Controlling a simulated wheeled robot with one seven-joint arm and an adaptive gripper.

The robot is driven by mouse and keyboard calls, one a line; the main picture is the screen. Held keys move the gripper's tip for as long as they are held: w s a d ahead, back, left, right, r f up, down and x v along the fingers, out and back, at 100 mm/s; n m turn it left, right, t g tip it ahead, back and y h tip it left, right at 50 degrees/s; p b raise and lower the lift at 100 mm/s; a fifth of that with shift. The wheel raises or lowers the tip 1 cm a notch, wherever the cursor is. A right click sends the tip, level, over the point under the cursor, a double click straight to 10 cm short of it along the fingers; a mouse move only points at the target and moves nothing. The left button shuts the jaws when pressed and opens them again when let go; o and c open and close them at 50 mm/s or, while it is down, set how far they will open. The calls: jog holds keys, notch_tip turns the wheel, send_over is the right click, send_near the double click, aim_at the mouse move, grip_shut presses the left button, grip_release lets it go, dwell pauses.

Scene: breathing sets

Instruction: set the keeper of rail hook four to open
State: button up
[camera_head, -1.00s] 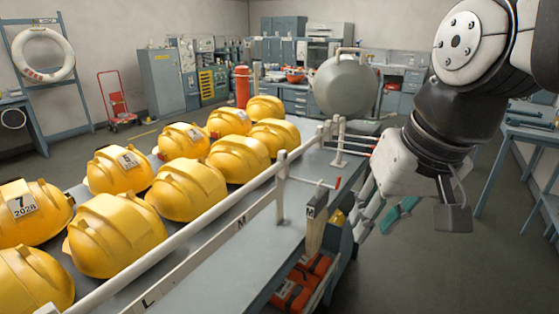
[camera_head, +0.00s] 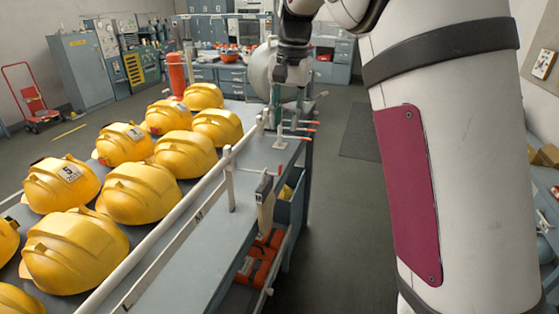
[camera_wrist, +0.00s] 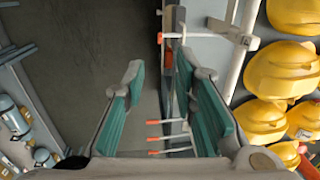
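My gripper (camera_head: 286,98) is at the far end of the bench rail, partly hidden behind my arm in the head view. In the wrist view my gripper (camera_wrist: 160,80) is open, with two green-padded fingers apart and nothing between them. White rail hooks with red-orange tips stick out from the bench edge. One hook (camera_wrist: 174,36) lies just beyond the right finger; several more, such as this one (camera_wrist: 170,122), show between the fingers. The same cluster of hooks (camera_head: 300,131) shows in the head view. I cannot read the hook numbers or tell any keeper's position.
Yellow helmets (camera_head: 138,192) stand in rows on the grey bench (camera_head: 210,253), left of the white rail (camera_head: 150,243). Red cases (camera_head: 262,262) lie on the shelf below. A grey round vessel (camera_head: 259,68) is behind my gripper.

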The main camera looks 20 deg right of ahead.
aim_at(281, 165)
jog(key=f+p, duration=0.1)
jog(key=f, duration=0.3)
jog(key=f+p, duration=0.1)
jog(key=f, duration=0.4)
jog(key=a+f+p, duration=0.1)
jog(key=f, duration=0.3)
jog(key=shift+w+f, duration=0.35)
jog(key=shift+f, duration=0.05)
grip_shut()
